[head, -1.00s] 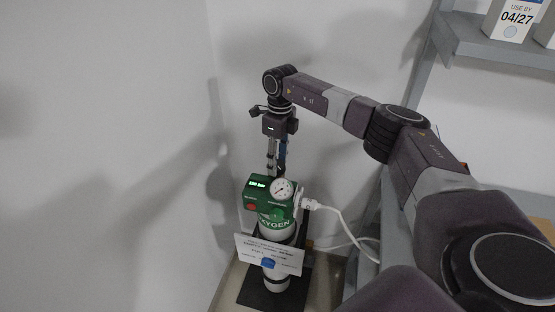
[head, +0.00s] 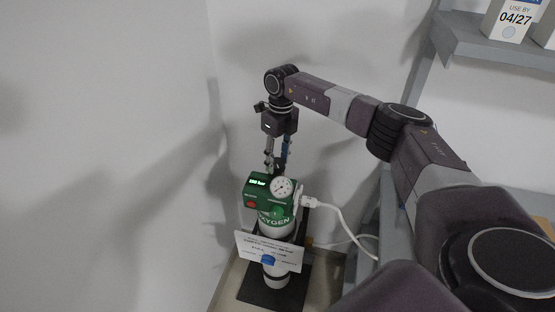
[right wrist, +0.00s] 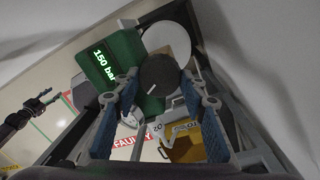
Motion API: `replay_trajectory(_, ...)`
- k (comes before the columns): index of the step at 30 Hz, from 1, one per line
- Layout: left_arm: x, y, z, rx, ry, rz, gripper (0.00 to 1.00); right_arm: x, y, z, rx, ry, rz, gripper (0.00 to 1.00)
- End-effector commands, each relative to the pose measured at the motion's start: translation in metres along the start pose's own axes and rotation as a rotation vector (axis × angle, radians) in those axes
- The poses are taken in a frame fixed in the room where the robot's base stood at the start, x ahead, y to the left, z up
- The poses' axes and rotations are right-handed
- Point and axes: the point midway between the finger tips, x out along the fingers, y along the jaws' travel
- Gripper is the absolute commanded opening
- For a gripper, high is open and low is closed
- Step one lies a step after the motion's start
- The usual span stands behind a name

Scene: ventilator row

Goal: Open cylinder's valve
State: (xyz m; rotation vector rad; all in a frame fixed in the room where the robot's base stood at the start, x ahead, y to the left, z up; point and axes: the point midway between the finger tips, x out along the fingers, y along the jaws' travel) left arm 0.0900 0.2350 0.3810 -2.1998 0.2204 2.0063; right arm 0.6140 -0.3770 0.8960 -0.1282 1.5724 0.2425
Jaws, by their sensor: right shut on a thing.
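The green-topped oxygen cylinder (head: 276,230) stands upright in the corner in the head view, with a pressure gauge (head: 282,187) and a lit display (head: 258,182). The display reads 150 bar in the right wrist view (right wrist: 104,66). My right gripper (head: 276,168) points straight down over the cylinder's top. In the right wrist view its blue-padded fingers (right wrist: 160,92) are shut on a dark round valve knob (right wrist: 158,73) with a white mark. A dark gripper, probably my left (right wrist: 48,98), shows small at the left of the wrist view.
A white card (head: 268,252) is on the cylinder's front. A white hose (head: 345,222) runs right from the regulator. The cylinder stands on a black base (head: 255,292) close to walls. A grey shelf (head: 490,45) is at the upper right.

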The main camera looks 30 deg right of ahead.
Motion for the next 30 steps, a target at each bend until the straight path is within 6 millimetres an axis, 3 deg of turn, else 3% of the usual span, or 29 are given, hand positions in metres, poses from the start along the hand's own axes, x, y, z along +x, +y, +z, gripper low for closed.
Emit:
replay_trajectory(1, 0.0, 0.0, 0.0, 0.0, 0.0, 0.0, 0.4, -0.004, -0.001, 0.003, 0.001, -0.011, -0.002, 0.15)
replay_trajectory(2, 0.0, 0.0, 0.0, 0.0, 0.0, 0.0, 0.4, -0.004, -0.001, 0.003, 0.001, -0.011, -0.002, 0.42)
replay_trajectory(6, 0.0, 0.0, 0.0, 0.0, 0.0, 0.0, 0.4, -0.003, -0.001, 0.002, 0.0, -0.008, -0.002, 0.57)
replay_trajectory(17, 0.0, -0.002, 0.002, 0.0, -0.002, -0.002, 0.4, -0.006, -0.001, 0.002, -0.001, -0.005, -0.001, 0.57)
replay_trajectory(30, 0.0, -0.001, 0.0, 0.0, 0.0, -0.001, 0.4, -0.09, -0.001, 0.002, 0.0, -0.007, -0.002, 0.57)
